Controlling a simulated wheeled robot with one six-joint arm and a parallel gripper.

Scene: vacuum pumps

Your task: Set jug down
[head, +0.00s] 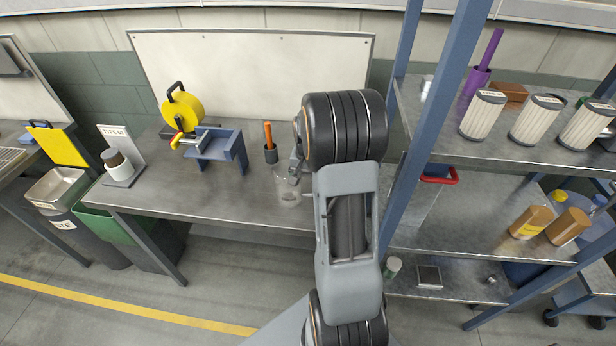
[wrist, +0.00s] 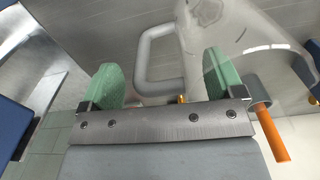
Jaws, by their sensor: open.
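The clear jug (head: 289,190) is at the front part of the metal workbench (head: 235,200), to the right of its middle. It looks upright and appears to rest on the bench top. My gripper (head: 296,165) is at the jug, partly hidden by my arm in the head view. In the wrist view, my gripper (wrist: 160,78) is open, with its green finger pads apart. The jug's pale handle (wrist: 143,58) lies between the pads, and its clear body (wrist: 235,45) is beyond and to the right. I cannot tell whether a pad touches the handle.
A dark cup with an orange-handled tool (head: 270,150) stands just behind the jug; the orange handle (wrist: 272,138) shows close to my gripper. A blue vise-like fixture (head: 215,145) and yellow reel (head: 183,112) stand left. A blue-post shelf (head: 405,130) rises right.

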